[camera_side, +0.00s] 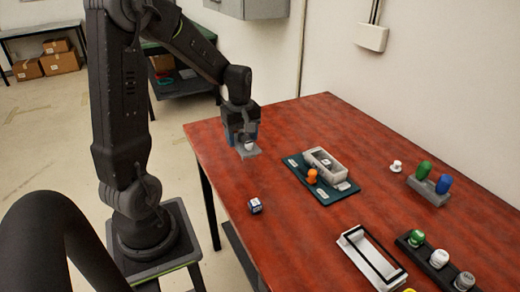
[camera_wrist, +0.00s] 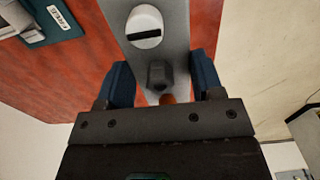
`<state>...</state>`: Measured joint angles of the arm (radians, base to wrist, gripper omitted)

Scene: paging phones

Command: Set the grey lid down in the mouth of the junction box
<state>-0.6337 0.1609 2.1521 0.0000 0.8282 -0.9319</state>
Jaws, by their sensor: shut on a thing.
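The grey lid (camera_side: 247,153) hangs just below my gripper (camera_side: 243,136) in the side view, over the table's far-left corner area. In the wrist view the lid (camera_wrist: 176,28) is a long grey plate with a dark knob and a white oval with a black slot. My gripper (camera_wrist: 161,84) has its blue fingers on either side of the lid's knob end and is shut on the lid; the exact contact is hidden. The junction box (camera_side: 329,167), a pale open-topped box, stands on a dark green board (camera_side: 299,170), right of my gripper and apart from the lid.
An orange knob-like thing (camera_side: 312,177) is by the box's near side. A small blue-and-white cube (camera_side: 255,206) lies nearer. A white frame (camera_side: 354,239), a dark rack (camera_side: 421,258) with several caps, and a grey holder (camera_side: 428,195) with green and blue pegs stand to the right.

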